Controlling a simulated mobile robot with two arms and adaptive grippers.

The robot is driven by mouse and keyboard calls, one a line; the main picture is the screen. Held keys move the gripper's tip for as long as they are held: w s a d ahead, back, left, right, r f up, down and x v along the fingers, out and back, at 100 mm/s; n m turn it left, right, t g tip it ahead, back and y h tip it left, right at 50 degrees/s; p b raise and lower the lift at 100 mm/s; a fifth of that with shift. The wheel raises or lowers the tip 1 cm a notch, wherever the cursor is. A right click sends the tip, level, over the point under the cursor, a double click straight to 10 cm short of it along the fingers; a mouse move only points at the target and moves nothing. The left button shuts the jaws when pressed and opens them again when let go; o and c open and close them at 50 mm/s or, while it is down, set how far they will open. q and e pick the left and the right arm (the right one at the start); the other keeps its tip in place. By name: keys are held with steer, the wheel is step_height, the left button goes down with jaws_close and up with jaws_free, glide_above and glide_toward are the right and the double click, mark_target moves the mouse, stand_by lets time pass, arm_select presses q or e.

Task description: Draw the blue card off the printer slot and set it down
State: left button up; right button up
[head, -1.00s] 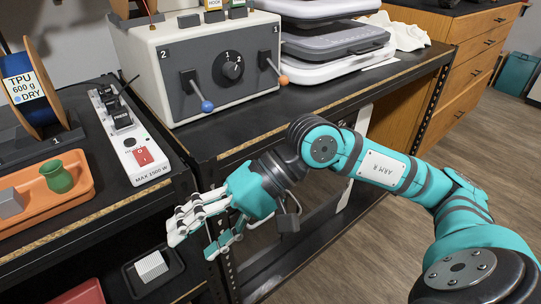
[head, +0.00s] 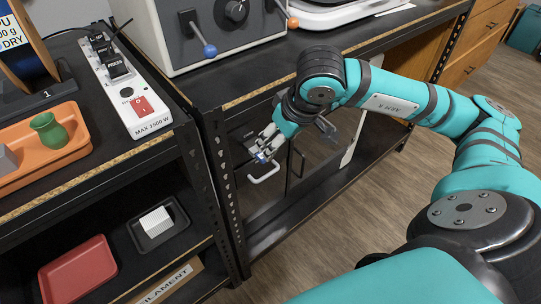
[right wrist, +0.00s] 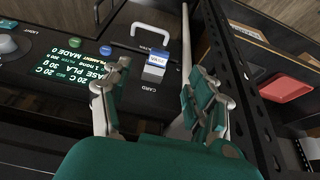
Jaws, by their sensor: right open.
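The small blue-and-white card (right wrist: 155,66) sticks out of the printer's dark front panel (right wrist: 125,75), beside the CARD label, in the right wrist view. My right gripper (right wrist: 163,82) is open, with its fingers either side of the card in that view. The card appears a little beyond the fingertips, and I see no contact. In the head view the right gripper (head: 265,150) is low in front of the shelf bay under the bench, and its fingers largely hide the slot. My left gripper is not in view.
A white handle (right wrist: 152,33) stands out near the card, and the lit screen (right wrist: 75,62) is to its left. A dark shelf post (head: 222,190) rises left of the gripper. A red tray (head: 78,270) and small black tray (head: 160,222) sit on the left lower shelf.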

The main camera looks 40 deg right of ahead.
mark_target(262, 154)
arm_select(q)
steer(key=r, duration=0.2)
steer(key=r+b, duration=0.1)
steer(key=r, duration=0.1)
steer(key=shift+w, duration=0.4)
arm_select(e)
steer(key=x, duration=0.8)
steer(key=shift+f, duration=0.25)
steer(key=shift+c, duration=0.4)
steer(key=c, duration=1.1)
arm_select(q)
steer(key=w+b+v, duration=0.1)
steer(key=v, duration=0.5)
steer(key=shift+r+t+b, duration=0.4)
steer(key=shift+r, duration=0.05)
arm_select(e)
steer(key=shift+s+d, duration=0.15)
steer(key=shift+s, duration=1.7)
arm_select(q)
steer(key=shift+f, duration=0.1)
